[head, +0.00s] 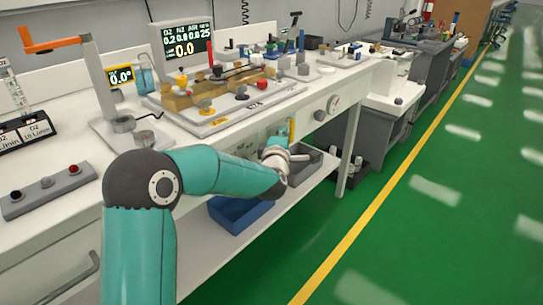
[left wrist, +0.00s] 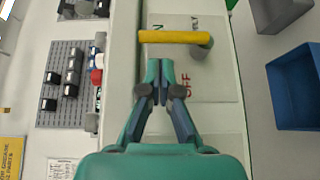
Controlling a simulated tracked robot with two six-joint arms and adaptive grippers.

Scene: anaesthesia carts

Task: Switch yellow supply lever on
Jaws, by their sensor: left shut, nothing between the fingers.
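The yellow supply lever (left wrist: 176,37) is a bar on a grey hub (left wrist: 202,45), mounted on a pale panel (left wrist: 222,80) on the bench front. Red "OFF" lettering shows beside it, and other lettering is partly cut or covered. In the head view the lever (head: 292,130) shows as a short upright yellow piece. My left gripper (left wrist: 161,78) is shut and empty, its tips beside the bar with a small gap. In the head view the left gripper (head: 274,142) is at the bench front, just left of the lever, and my arm hides part of the panel.
A blue bin (head: 232,213) and a grey bin (head: 310,163) stand on the lower shelf beneath. A round gauge (head: 334,103) is on the bench front to the right. The benchtop holds a valve board (head: 205,128) and displays. The green floor (head: 440,220) is clear.

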